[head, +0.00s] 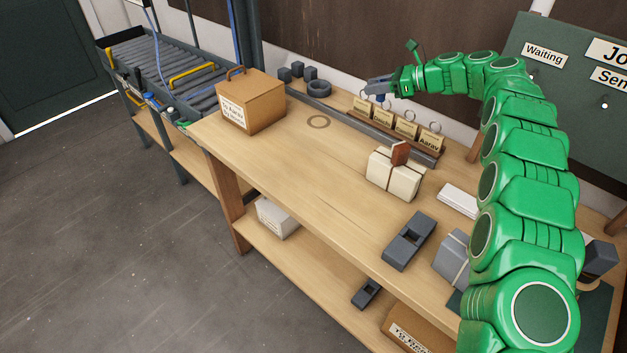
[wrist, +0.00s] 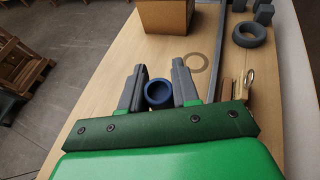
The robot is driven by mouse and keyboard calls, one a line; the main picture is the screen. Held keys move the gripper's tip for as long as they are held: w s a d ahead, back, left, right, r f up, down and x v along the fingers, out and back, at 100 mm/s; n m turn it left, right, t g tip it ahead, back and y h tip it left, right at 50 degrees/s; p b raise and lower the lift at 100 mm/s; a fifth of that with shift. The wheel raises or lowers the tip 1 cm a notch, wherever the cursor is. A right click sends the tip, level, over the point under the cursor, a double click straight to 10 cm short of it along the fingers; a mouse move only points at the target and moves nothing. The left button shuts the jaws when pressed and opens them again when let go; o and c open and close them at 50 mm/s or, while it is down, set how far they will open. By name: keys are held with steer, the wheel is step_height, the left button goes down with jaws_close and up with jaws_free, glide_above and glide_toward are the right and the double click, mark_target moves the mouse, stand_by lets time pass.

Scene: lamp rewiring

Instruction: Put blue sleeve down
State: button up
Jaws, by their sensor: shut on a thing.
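My gripper (head: 378,86) is at the end of my green arm, above the back part of the wooden workbench (head: 300,150). In the wrist view my gripper (wrist: 158,88) has its two grey fingers on either side of the blue sleeve (wrist: 158,94), a short open ring, and is shut on it. In the head view a bit of the blue sleeve (head: 380,98) shows just under the fingers. The sleeve appears to be held above the bench, near the row of name tags.
A flat ring mark (head: 318,122) lies on the bench, beside a brown box (head: 250,102). A dark grey ring (head: 319,87) and small grey blocks (head: 297,70) stand at the back. Tan name tags (head: 383,118) line the rail; a strapped cream parcel (head: 392,175) is in front.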

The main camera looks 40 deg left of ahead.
steer(key=shift+w+d+r+m+t, duration=0.1)
steer(key=shift+d+r+m+t, duration=0.4)
steer(key=shift+d, duration=0.4)
steer(key=s+d+f, duration=0.1)
steer(key=s+d, duration=0.1)
steer(key=s, duration=1.3)
steer(key=s+d+f, duration=0.1)
steer(key=s+d, duration=0.2)
steer(key=s, duration=1.3)
steer(key=shift+y, duration=0.3)
steer(key=w+a+f, duration=0.2)
steer(key=a+f, duration=0.1)
steer(key=f, duration=0.1)
steer(key=w+a+f, duration=0.3)
steer(key=a+f, duration=0.1)
steer(key=w+a+f, duration=0.2)
steer(key=a+f, duration=0.1)
steer(key=f, duration=0.2)
steer(key=shift+w+a+f, duration=0.1)
steer(key=shift+w+a, duration=0.3)
steer(key=shift+w+a+f+t, duration=0.15)
steer(key=shift+a+f, duration=0.1)
steer(key=shift+f, duration=0.15)
steer(key=shift+w+a+f+t, duration=0.15)
steer(key=shift+a+f, duration=0.05)
steer(key=shift+f, duration=1.55)
